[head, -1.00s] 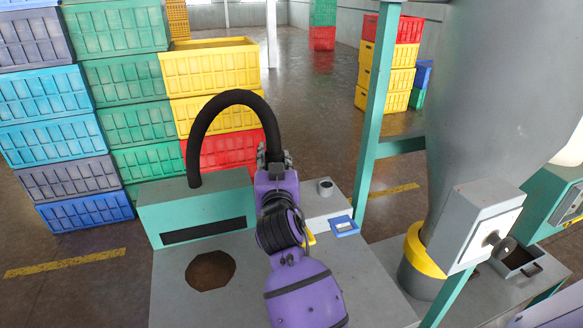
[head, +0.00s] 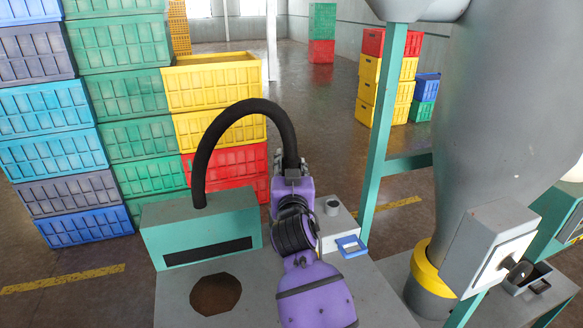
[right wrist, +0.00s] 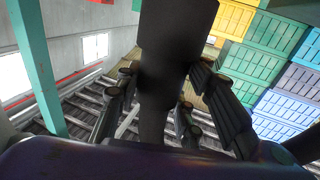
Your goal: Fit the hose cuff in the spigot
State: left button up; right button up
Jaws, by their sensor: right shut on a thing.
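A black hose (head: 222,120) rises from the top of a teal box (head: 200,228) and arcs over to the right. My right gripper (head: 291,165) is shut on the hose's free end, the cuff, which points down. In the right wrist view the fingers (right wrist: 155,105) stand on both sides of the dark cuff (right wrist: 165,60). The cuff's lower end is hidden by my gripper and arm. My left gripper is not in view.
A blue frame (head: 350,246) lies near the spigot. A teal post (head: 382,140) and a large grey hopper (head: 480,120) stand to the right. Stacked crates (head: 215,85) fill the left background.

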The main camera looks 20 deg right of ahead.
notch_tip(320, 180, down, 5)
jog(key=shift+f+b, duration=0.15)
jog(key=shift+b, duration=0.9)
jog(key=shift+f, duration=0.25)
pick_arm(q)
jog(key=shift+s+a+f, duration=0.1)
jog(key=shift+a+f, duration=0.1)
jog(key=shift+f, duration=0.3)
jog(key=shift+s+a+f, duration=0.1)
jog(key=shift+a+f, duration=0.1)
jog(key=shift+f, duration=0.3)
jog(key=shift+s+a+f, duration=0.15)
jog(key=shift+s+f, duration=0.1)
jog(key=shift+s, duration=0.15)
pick_arm(e)
jog(key=shift+r, duration=0.1)
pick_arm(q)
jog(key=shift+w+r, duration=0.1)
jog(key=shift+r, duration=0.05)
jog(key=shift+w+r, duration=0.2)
